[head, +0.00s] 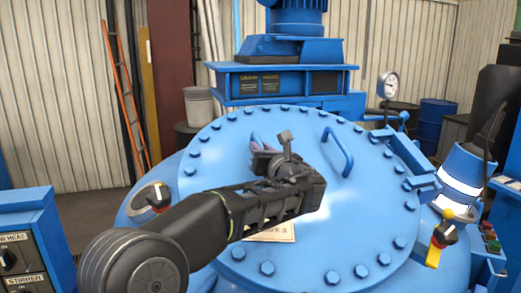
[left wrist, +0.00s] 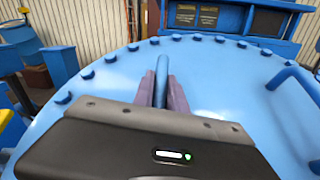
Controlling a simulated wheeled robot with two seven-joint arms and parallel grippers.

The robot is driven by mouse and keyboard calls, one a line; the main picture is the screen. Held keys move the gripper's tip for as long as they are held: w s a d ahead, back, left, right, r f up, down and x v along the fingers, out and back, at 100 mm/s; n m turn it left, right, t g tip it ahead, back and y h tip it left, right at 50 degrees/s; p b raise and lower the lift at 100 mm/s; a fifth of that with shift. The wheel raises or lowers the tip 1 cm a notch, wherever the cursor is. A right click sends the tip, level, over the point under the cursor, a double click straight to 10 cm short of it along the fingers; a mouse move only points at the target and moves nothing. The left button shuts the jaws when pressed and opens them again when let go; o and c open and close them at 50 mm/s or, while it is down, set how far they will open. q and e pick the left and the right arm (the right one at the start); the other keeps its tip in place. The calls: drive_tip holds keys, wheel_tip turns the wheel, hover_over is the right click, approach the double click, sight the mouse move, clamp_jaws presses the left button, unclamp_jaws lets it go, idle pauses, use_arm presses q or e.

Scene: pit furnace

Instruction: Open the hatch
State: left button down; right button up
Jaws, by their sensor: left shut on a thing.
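The hatch (head: 215,165) is a large round blue lid with bolts around its rim, and it fills the middle of the head view. It also shows in the left wrist view (left wrist: 105,85). It has two blue bar handles. My left gripper (head: 262,146) is over the left part of the hatch, shut on the left handle (left wrist: 161,72). The fingers (left wrist: 161,93) sit on both sides of this bar. The right handle (head: 338,150) is free. My arm hides part of the hatch and a label on it. My right gripper is not in view.
A blue motor housing (head: 285,80) stands behind the hatch. A pressure gauge (head: 388,85) and a hinge-like bracket (head: 410,155) are at the right. Switches (head: 158,196) and (head: 443,235) flank the hatch. A blue control box (head: 30,245) stands at the left.

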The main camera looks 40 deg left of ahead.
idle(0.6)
use_arm(q)
drive_tip(key=d+r, duration=0.6)
drive_tip(key=r, duration=0.4)
drive_tip(key=w+d+r, duration=0.1)
drive_tip(key=d+r, duration=0.5)
drive_tip(key=r, duration=0.5)
drive_tip(key=shift+w, duration=0.15)
drive_tip(key=shift+f, duration=0.1)
